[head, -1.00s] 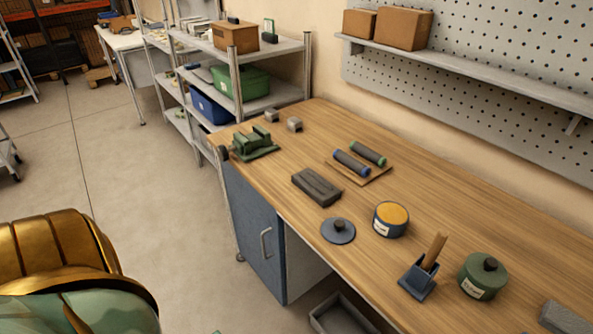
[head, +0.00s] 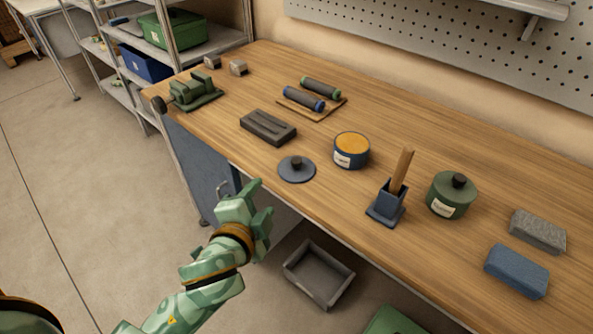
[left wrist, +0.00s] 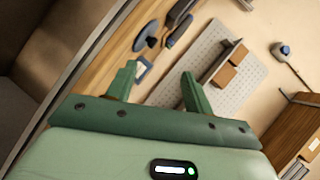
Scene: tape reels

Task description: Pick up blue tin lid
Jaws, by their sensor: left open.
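The blue tin lid (head: 297,169) lies flat on the wooden workbench (head: 420,265), near its front edge, with a dark knob on top. The open blue tin (head: 351,151), with orange contents and a white label, stands just right of and behind it. My left gripper (head: 262,200) is open and empty, in front of the bench edge, lower left of the lid and apart from it. In the left wrist view my two fingers (left wrist: 158,78) are spread wide with nothing between them. My right gripper is not in view.
A blue holder (head: 386,208) with a wooden handle, a green lidded tin (head: 452,195), a dark block (head: 268,127) and rollers on a board (head: 312,101) stand around the lid. A green vise (head: 194,92) sits at the left end. A grey bin (head: 319,273) is below the bench.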

